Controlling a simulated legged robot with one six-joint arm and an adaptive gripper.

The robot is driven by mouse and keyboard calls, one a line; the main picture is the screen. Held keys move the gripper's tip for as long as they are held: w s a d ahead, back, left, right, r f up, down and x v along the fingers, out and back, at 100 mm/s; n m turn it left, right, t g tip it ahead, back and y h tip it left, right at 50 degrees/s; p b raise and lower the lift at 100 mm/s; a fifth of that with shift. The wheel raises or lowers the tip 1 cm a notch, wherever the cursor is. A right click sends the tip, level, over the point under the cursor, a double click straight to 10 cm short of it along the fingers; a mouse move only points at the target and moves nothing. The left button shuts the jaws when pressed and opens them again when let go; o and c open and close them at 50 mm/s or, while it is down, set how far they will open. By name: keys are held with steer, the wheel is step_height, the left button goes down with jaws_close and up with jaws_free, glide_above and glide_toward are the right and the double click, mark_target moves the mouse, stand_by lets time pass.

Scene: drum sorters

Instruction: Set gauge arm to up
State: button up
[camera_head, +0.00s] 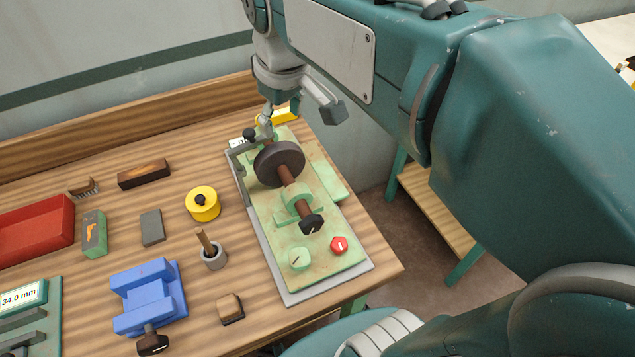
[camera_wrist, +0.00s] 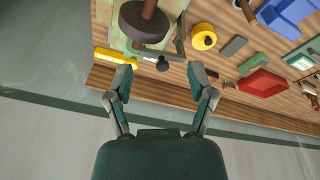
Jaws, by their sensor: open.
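The green-bed machine (camera_head: 325,268) stands at the table's right side, with a dark wheel (camera_head: 279,164) on a brown shaft. A grey gauge arm (camera_head: 241,152) with a black ball knob (camera_head: 249,134) is at the machine's far end, beside the wheel. In the wrist view the arm (camera_wrist: 180,46) runs across the wheel's end, and its knob (camera_wrist: 162,64) shows between my fingertips' directions. My gripper (camera_head: 299,110) is open and empty above the machine's far end. In the wrist view my gripper (camera_wrist: 161,76) has its fingers spread on either side of the knob, without visible contact.
A yellow object (camera_head: 284,116) lies near the far corner. A yellow round pot (camera_head: 203,204), a grey cup (camera_head: 214,257), a blue block fixture (camera_head: 150,297) and a red tray (camera_head: 36,231) stand to the left. A wooden backboard (camera_head: 120,108) edges the table.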

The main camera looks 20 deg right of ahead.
steer(key=s+d+f+m+t, duration=0.1)
steer(key=s+f+m+t, duration=0.2)
steer(key=s+f, duration=0.4)
steer(key=shift+s+d+m, duration=0.2)
steer(key=shift+s+m, duration=0.7)
steer(key=shift+s, duration=1.35)
